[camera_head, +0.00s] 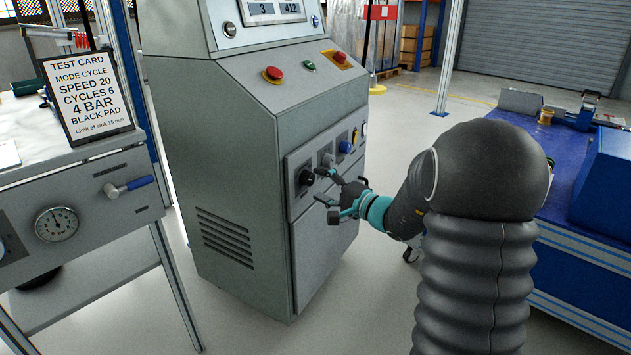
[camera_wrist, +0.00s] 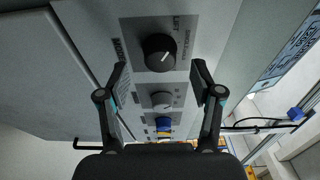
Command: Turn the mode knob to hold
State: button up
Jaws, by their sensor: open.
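A control panel (camera_head: 296,210) on the grey machine carries a row of knobs. The black knob (camera_head: 306,177) is nearest; it shows large in the wrist view (camera_wrist: 160,52), with a pale pointer line slanting across its face. Its plate has small lettering; "LIFT" seems readable, the rest is too small. A grey knob (camera_wrist: 161,100) and a blue knob (camera_wrist: 163,124) follow along the row. My gripper (camera_head: 320,186) is open in front of the panel. In the wrist view its fingertips (camera_wrist: 158,66) lie on either side of the black knob, apart from it, holding nothing.
Red buttons (camera_head: 273,74) sit on the machine's sloped top below a display (camera_head: 273,11). A bench with a gauge (camera_head: 57,223) and a test card (camera_head: 86,95) stands at left. A blue table (camera_head: 560,165) stands at right. Open floor lies behind.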

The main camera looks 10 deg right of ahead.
aim_at(308, 179)
jog(key=shift+x, duration=1.35)
jog(key=c, duration=1.1)
jog(key=shift+c, duration=0.2)
